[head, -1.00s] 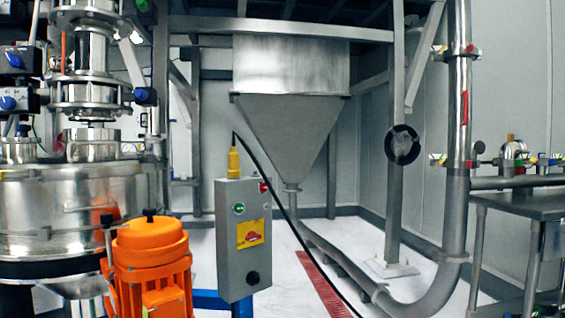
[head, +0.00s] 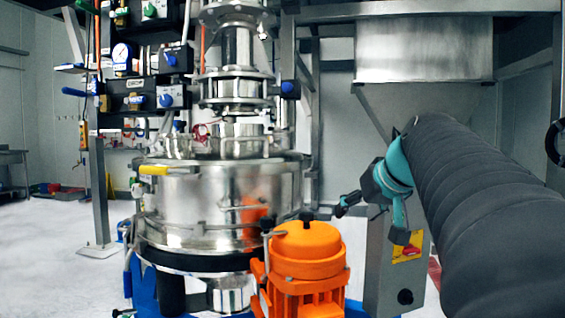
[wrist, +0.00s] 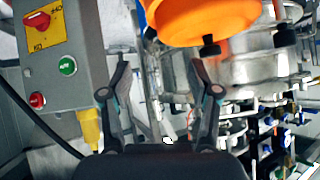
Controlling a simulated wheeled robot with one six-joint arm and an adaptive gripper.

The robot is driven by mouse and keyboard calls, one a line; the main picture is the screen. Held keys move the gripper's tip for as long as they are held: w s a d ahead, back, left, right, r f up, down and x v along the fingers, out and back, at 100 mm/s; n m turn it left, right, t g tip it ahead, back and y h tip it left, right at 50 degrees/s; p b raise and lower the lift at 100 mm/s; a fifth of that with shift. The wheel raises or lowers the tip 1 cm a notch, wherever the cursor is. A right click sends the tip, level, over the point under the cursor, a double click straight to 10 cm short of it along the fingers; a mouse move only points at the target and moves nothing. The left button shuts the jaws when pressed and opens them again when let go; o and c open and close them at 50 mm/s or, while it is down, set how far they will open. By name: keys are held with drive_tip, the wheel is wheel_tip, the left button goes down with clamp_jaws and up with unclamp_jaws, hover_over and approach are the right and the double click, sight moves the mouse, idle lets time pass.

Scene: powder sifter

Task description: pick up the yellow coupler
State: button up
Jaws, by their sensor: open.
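The yellow coupler (wrist: 91,127) shows in the wrist view at the end of the grey control box (wrist: 72,60), with a dark cable nearby. It lies just left of my left finger, outside the jaws. My gripper (wrist: 158,68) is open, with nothing between its fingers. In the head view my gripper (head: 370,222) is in front of the control box (head: 380,270), at the right of the orange motor. The coupler cannot be seen in the head view; my arm and gripper cover the box's top.
The orange motor (head: 307,250) stands close left of my gripper, beside the large steel sifter vessel (head: 220,205) with a yellow handle (head: 153,169). A steel hopper (head: 425,50) hangs behind my arm. The floor (head: 50,240) at left is open.

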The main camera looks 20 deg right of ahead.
drive_tip(key=d+r+t+h, duration=0.2)
drive_tip(key=d+r+t, duration=0.1)
drive_tip(key=d+r, duration=1.25)
drive_tip(key=shift+n, duration=0.3)
drive_tip(key=shift+s+d+f+p+x, duration=0.1)
drive_tip(key=shift+s+f+p+x, duration=0.2)
drive_tip(key=shift+x, duration=2.1)
drive_tip(key=shift+d+f+p+x, duration=0.15)
drive_tip(key=shift+f+x, duration=0.2)
drive_tip(key=shift+x, duration=2.05)
drive_tip(key=shift+s+d+f+p+x, duration=0.1)
drive_tip(key=shift+s+f+p+x, duration=0.2)
drive_tip(key=shift+x, duration=2.1)
drive_tip(key=shift+c, duration=0.2)
clamp_jaws()
